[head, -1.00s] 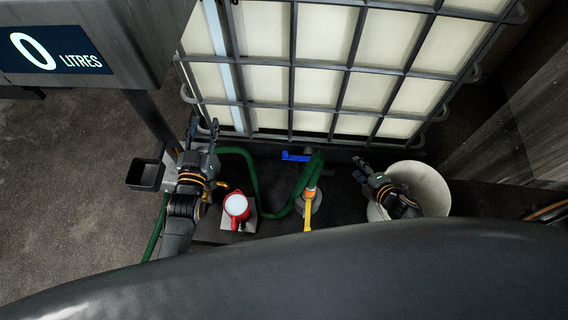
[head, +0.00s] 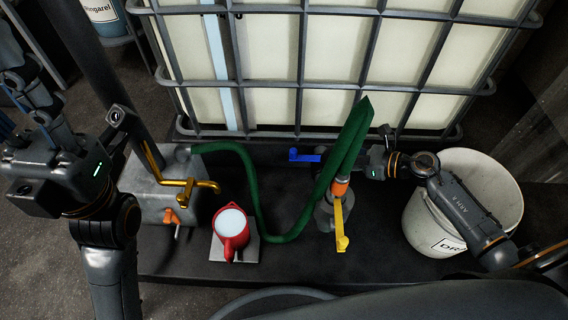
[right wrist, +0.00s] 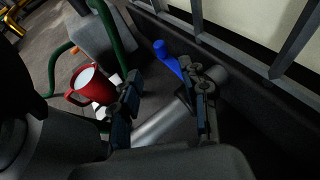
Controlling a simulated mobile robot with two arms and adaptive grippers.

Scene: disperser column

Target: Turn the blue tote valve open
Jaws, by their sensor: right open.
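The blue valve handle (head: 305,155) points left at the foot of the caged white tote (head: 330,40). It also shows in the right wrist view (right wrist: 168,58), beyond my fingers, with a grey pipe below it. My right gripper (right wrist: 165,100) is open, its two fingers apart on either side of that pipe and close to the handle's base; I cannot tell whether they touch. In the head view the green hose partly hides this gripper (head: 372,150). My left gripper (head: 25,75) is raised at the far left, away from the valve; its jaw opening is unclear.
A green hose (head: 248,180) loops across the dark platform to a pump with a yellow handle (head: 340,225). A red jug (head: 232,235) stands left of it. A grey box with a brass tap (head: 190,185) is farther left. A white bucket (head: 485,185) stands under my right arm.

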